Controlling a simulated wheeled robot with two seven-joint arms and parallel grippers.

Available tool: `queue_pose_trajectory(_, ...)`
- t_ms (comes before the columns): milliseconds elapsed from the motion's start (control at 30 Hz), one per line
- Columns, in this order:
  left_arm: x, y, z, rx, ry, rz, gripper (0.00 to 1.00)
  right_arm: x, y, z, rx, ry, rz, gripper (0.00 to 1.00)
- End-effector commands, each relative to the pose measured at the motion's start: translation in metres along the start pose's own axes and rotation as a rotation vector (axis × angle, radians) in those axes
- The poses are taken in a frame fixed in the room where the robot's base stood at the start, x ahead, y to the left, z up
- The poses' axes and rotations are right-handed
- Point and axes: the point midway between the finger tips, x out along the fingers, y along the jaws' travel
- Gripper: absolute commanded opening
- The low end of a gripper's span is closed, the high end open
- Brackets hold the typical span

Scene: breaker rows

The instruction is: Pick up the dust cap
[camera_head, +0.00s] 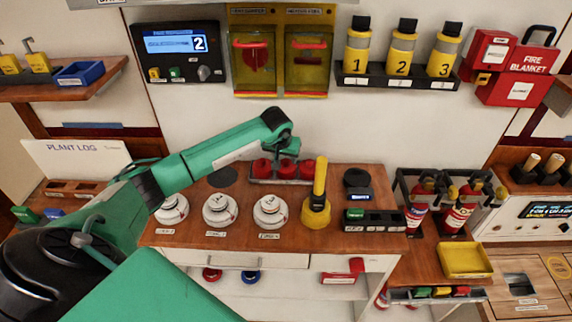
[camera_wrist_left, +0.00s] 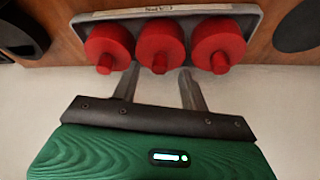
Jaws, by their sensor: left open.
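Three red caps with short stems, which look like dust caps, sit in a row on a grey tray (camera_wrist_left: 110,14). They are the left cap (camera_wrist_left: 108,44), the middle cap (camera_wrist_left: 160,42) and the right cap (camera_wrist_left: 218,42) in the left wrist view. In the head view the row (camera_head: 287,167) is at the back of the wooden counter. My left gripper (camera_wrist_left: 159,72) is open and empty. Its fingertips are close to the middle cap, one on each side of its stem; contact cannot be told. In the head view my left gripper (camera_head: 287,153) is just above the row. My right gripper is not in view.
On the wooden counter (camera_head: 190,236) stand several white round fittings (camera_head: 220,208), a yellow-handled item (camera_head: 316,200) and a dark round item (camera_head: 357,182). Yellow numbered bottles (camera_head: 401,52) stand on a wall shelf. Red extinguishers (camera_head: 456,212) and a yellow tray (camera_head: 465,260) are at the right.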

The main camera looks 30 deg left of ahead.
Motion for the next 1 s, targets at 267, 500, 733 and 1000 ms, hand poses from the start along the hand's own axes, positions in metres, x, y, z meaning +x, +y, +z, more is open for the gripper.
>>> queue_pose_trajectory(267, 0.024, 0.001, 0.000, 0.001, -0.001, 0.000, 0.45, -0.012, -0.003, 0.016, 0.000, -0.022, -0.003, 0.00)
queue_pose_trajectory(500, 0.025, 0.000, 0.000, 0.001, 0.001, 0.000, 0.41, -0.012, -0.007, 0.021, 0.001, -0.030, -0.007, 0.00)
queue_pose_trajectory(733, 0.025, 0.000, 0.000, 0.001, 0.001, 0.000, 0.00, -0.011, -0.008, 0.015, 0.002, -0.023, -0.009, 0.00)
queue_pose_trajectory(1000, 0.024, 0.000, -0.001, 0.001, 0.002, 0.000, 0.00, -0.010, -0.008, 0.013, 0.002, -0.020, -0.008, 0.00)
